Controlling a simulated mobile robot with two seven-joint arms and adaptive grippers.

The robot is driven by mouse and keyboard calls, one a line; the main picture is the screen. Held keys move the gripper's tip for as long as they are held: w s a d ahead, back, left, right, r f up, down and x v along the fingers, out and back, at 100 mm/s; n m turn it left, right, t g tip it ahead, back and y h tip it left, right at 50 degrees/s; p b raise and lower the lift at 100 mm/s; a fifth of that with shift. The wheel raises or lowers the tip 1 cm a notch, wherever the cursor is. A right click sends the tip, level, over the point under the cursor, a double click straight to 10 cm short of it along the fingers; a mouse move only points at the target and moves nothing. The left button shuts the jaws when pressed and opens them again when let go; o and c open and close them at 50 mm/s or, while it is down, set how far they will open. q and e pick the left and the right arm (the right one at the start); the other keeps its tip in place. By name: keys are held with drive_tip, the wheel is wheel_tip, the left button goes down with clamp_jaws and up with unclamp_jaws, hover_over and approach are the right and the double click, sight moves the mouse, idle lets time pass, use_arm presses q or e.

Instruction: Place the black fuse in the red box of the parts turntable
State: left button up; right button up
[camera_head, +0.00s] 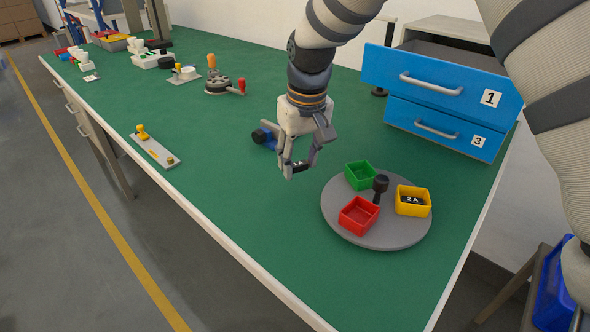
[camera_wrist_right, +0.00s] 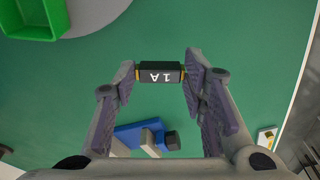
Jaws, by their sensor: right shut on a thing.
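My right gripper (camera_head: 294,168) is shut on a black fuse (camera_head: 300,165) and holds it above the green bench top. In the right wrist view the black fuse (camera_wrist_right: 160,73) lies crosswise between the two fingertips, with yellowish ends and the marking 1A. The parts turntable (camera_head: 335,208) is a grey disc to the right of the gripper with a dark knob (camera_head: 380,184). The red box (camera_head: 359,216) sits at its front left and looks empty. My left gripper is not in view.
On the turntable are a green box (camera_head: 360,175), which looks empty, and a yellow box (camera_head: 413,201) holding a dark piece marked 2A. A blue drawer unit (camera_head: 442,95) stands behind. A blue item (camera_head: 268,134) lies behind the gripper.

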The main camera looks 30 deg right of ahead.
sight(301, 164)
drive_tip(key=shift+w+d+f, duration=0.15)
drive_tip(key=shift+f, duration=0.75)
drive_tip(key=shift+w+d+f, duration=0.1)
drive_tip(key=shift+f, duration=0.75)
drive_tip(key=shift+f, duration=0.1)
drive_tip(key=shift+f, duration=0.1)
drive_tip(key=o, duration=0.8)
